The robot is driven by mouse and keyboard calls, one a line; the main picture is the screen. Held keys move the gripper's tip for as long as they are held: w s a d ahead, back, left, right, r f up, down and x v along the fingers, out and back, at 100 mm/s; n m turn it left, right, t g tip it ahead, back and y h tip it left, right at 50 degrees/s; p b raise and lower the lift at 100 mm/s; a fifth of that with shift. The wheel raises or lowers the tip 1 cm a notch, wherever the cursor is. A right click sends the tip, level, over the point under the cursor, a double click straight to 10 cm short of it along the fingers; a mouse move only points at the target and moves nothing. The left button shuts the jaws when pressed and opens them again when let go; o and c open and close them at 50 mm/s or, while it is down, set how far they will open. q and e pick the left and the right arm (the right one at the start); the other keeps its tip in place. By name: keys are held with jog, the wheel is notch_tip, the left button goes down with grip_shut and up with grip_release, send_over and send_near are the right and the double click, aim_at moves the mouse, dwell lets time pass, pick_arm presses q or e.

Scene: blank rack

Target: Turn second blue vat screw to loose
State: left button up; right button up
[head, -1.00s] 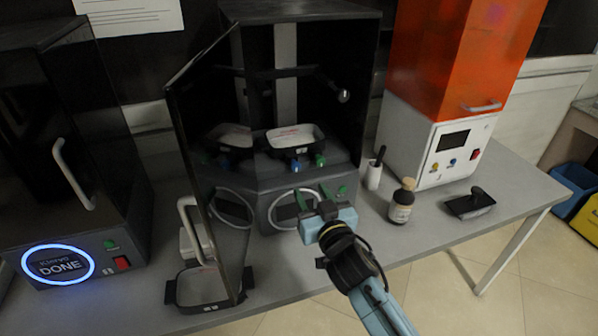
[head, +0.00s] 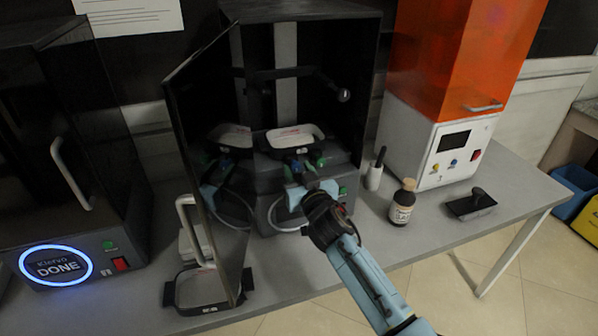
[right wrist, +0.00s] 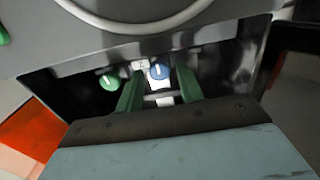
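The open black cabinet holds a pale vat (head: 292,138) with a dark rim. At its front, the right wrist view shows a blue vat screw (right wrist: 159,72) with a white pointer mark, and a green screw (right wrist: 110,82) to its left. In the head view the green screw (head: 319,160) shows just right of my gripper; the blue one is mostly hidden there. My right gripper (head: 299,166) is at the vat's front. In the right wrist view its green fingers (right wrist: 159,82) stand either side of the blue screw, with small gaps. My left gripper is out of view.
The cabinet's dark door (head: 212,180) stands open to the left of my arm and mirrors the scene. A brown bottle (head: 402,204), a white cup (head: 374,178) and a dark tool (head: 471,204) stand to the right. A tray (head: 200,288) lies at front left.

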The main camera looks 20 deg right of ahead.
jog(key=c, duration=0.7)
